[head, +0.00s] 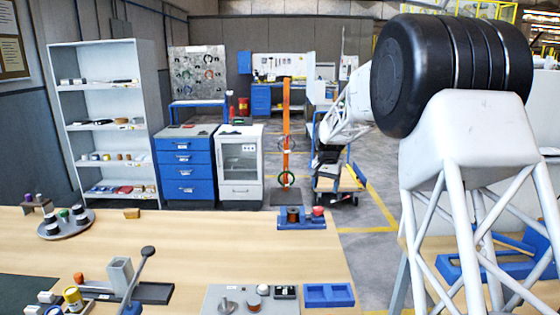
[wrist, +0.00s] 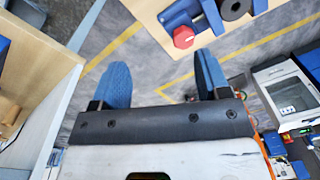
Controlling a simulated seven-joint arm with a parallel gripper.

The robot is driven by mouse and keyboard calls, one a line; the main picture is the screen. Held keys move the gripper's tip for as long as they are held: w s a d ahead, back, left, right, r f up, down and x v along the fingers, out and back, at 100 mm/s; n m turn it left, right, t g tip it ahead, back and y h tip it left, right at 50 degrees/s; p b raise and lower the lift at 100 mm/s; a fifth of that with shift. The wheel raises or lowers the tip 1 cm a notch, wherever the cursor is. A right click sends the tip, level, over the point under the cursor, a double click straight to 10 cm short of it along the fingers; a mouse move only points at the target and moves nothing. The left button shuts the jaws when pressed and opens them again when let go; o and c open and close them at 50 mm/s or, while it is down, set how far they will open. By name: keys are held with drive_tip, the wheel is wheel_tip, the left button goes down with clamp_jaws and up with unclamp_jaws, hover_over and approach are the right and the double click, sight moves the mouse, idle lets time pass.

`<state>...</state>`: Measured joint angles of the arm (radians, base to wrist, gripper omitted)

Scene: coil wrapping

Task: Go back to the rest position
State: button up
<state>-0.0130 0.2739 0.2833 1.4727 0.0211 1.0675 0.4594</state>
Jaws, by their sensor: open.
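My gripper (wrist: 161,70) shows in the wrist view with its two blue fingers apart and nothing between them. Past the fingertips is grey floor with yellow lines. In the head view my gripper (head: 323,170) hangs at the end of my white arm, beyond the table's far edge; its fingers are too small there to make out. A blue fixture (head: 301,224) with a copper-coloured coil (head: 293,214) and a red knob (head: 318,211) stands at the table's far right corner. In the wrist view the red knob (wrist: 183,37) lies just beyond the fingertips, apart from them.
The wooden table (head: 190,245) has a clear middle. A round tray (head: 66,228) with several spools is at left. A lever press (head: 135,280), a grey plate (head: 270,302) and a blue bin (head: 329,295) are near the front. An orange post (head: 286,140) stands beside my arm.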

drive_tip(key=s+r+n, duration=0.1)
drive_tip(key=s+r, duration=0.3)
drive_tip(key=s, duration=0.6)
drive_tip(key=s+d+r+n+t, duration=0.1)
drive_tip(key=s+r, duration=0.2)
drive_tip(key=s, duration=0.8)
drive_tip(key=s+r+n, duration=0.1)
drive_tip(key=s+r, duration=0.3)
drive_tip(key=s, duration=0.6)
drive_tip(key=s+f+n, duration=0.1)
drive_tip(key=s+f, duration=0.2)
drive_tip(key=s, duration=1.1)
drive_tip(key=s+f+n+t, duration=0.1)
drive_tip(key=s+f, duration=0.3)
drive_tip(key=s, duration=1.1)
drive_tip(key=shift+s+d, duration=0.25)
drive_tip(key=shift+d, duration=0.2)
